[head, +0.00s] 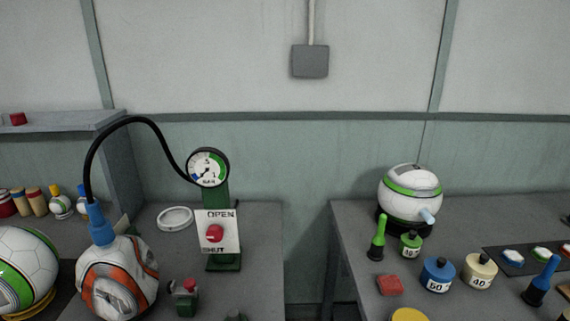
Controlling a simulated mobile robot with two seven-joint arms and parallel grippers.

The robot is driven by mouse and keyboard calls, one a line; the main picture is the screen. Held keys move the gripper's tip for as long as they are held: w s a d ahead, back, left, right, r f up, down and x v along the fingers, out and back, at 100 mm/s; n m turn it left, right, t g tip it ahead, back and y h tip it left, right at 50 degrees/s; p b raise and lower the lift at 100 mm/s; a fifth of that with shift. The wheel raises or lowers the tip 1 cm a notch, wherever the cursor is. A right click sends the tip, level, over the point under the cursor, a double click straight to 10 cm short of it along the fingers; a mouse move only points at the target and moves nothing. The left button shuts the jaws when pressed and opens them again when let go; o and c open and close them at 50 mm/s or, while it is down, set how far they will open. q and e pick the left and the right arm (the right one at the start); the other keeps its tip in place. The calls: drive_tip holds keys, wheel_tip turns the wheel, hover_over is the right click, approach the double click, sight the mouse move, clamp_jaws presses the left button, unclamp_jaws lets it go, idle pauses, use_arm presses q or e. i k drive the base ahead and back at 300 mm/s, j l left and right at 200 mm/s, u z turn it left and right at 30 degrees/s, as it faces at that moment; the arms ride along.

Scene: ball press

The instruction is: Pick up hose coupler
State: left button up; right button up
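The blue hose coupler (100,225) is at the end of a black hose (146,119) on the left table. It stands nearly upright on top of an orange, white and grey ball (117,281), apparently touching it. The hose arches up and over to a round pressure gauge (208,168) on a green stand. Below the gauge is an OPEN/SHUT panel (226,243) with a red knob (214,233). Neither of my grippers shows in the head view.
A green-and-white ball (24,267) sits left of the orange one. A white ring (175,218) and a small green device with a red knob (186,298) are nearby. A gap separates the right table (350,239), which holds another ball (411,192), weights (438,275) and tools.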

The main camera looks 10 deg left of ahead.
sight(101, 228)
drive_tip(key=u, duration=1.6)
